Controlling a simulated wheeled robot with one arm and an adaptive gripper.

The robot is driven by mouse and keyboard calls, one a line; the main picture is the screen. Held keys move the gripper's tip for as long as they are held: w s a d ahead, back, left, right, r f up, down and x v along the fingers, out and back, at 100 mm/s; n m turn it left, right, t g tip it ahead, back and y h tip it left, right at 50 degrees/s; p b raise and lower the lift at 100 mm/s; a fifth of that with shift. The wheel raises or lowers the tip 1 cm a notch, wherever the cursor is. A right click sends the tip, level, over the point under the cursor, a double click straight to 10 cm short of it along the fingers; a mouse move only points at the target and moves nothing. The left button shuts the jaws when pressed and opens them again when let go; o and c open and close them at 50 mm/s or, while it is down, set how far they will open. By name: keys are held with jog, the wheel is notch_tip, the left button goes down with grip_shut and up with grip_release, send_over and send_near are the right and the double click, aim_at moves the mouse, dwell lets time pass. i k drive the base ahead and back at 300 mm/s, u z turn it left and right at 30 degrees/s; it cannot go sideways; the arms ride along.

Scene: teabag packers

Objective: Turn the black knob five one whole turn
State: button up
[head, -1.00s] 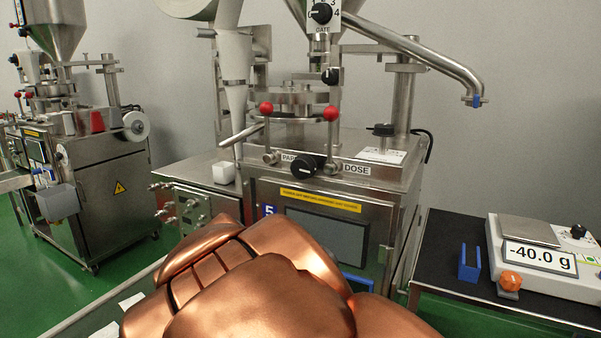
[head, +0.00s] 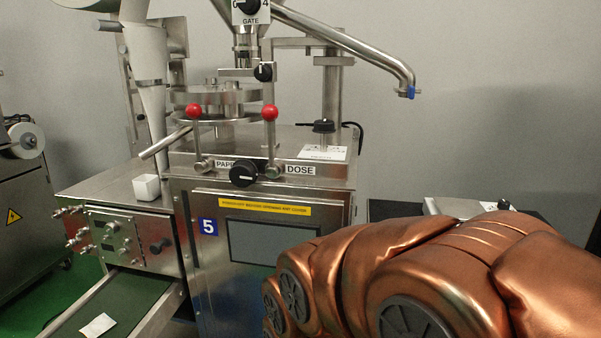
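The machine marked with a blue "5" plate (head: 208,226) stands in the middle. It carries several black knobs. One black knob (head: 243,174) with a white pointer line is on the front between the "PAPER" and "DOSE" labels. Another black knob (head: 263,72) is on the upright post, and one (head: 323,126) is on the machine top. A dark knob (head: 159,246) is on the side control panel. The knob above the "GATE" label (head: 250,6) is cut by the top edge. Which one is meant is unclear. My copper arm shows at lower right; my gripper is out of view.
Two red ball-ended levers (head: 194,111) (head: 270,112) flank the front knob. A steel pipe (head: 345,42) reaches out at upper right. A white cube (head: 146,187) sits left of the machine. A chute holds a teabag (head: 98,325). A scale (head: 455,207) is partly hidden behind my arm.

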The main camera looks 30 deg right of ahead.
aim_at(243, 173)
jog(key=z, duration=0.2)
jog(key=k, duration=0.8)
jog(key=u, duration=1.2)
